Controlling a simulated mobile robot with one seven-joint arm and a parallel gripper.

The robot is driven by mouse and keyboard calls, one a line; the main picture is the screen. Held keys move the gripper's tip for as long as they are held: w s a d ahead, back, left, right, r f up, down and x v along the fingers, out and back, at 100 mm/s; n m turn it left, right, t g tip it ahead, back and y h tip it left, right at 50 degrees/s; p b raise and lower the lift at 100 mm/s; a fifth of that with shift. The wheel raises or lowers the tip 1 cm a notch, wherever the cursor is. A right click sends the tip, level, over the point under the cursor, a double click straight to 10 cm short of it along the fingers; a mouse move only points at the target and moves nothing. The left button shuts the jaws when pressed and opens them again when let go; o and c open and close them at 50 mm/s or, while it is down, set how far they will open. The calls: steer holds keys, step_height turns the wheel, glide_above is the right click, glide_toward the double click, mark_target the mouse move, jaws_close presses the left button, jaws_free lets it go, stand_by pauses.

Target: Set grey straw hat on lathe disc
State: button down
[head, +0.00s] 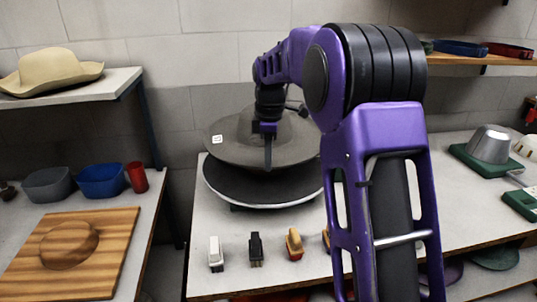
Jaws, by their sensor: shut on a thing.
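The grey straw hat (237,149) has a wide flat brim and a small white tag at its left. It is over the dark round lathe disc (222,184) on the white bench. My gripper (268,150) is at the hat's front, pointing down, shut on the hat. The hat's brim covers the back of the disc. I cannot tell whether the hat touches the disc or hangs just above it. My purple arm hides the hat's right edge and part of the disc's right side.
Several brushes (255,249) stand along the bench's front. A wooden board (110,245), blue bowl (101,181), grey bowl (47,185) and red cup (137,177) are at left. A beige hat (50,70) lies on the left shelf. A metal hat form (489,143) stands at right.

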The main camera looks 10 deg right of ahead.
steer(key=shift+f+b, duration=1.85)
steer(key=shift+f, duration=1.95)
steer(key=c, duration=0.9)
jaws_free()
